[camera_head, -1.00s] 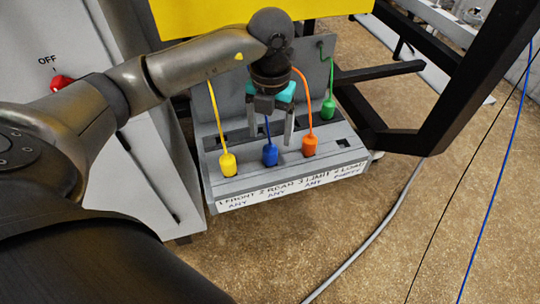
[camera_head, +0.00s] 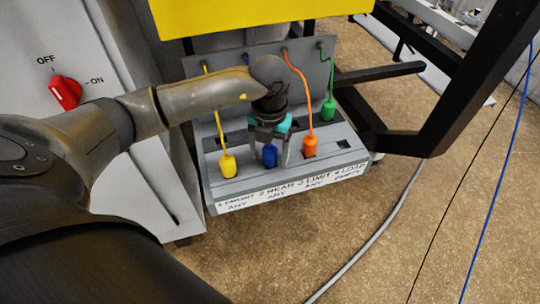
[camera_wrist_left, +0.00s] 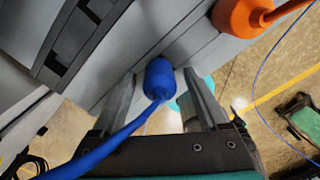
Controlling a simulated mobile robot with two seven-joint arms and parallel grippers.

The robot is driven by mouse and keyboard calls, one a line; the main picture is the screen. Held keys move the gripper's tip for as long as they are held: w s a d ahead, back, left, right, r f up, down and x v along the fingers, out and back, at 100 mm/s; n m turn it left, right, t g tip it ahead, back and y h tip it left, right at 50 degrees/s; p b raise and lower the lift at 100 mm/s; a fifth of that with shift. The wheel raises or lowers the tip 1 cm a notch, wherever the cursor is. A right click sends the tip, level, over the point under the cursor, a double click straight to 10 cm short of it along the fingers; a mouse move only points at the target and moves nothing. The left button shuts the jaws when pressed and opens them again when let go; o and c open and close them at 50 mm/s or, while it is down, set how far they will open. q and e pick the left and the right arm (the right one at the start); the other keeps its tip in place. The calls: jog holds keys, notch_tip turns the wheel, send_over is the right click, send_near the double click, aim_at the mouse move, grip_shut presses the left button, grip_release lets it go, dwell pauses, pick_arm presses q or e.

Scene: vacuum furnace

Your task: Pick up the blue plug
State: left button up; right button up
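The blue plug (camera_head: 269,156) stands upright in the grey panel (camera_head: 240,182), between the yellow plug (camera_head: 228,166) and the orange plug (camera_head: 310,146). My left gripper (camera_head: 269,160) reaches down over it, open, with one finger on each side of the plug. In the left wrist view the blue plug (camera_wrist_left: 159,78) lies between the two spread fingers (camera_wrist_left: 160,95), with a gap to the right finger; whether the left finger touches it I cannot tell. Its blue cable runs toward the lower left. My right gripper is not in view.
Cables rise from the plugs to the back plate. A red knob (camera_head: 66,91) on a grey cabinet is at the left. A black frame (camera_head: 440,110) stands close on the right.

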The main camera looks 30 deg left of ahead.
pick_arm(q)
grip_shut()
dwell(0.4)
jog(key=shift+r, duration=0.1)
notch_tip(320, 180, up, 20)
jog(key=p, duration=0.2)
dwell(0.3)
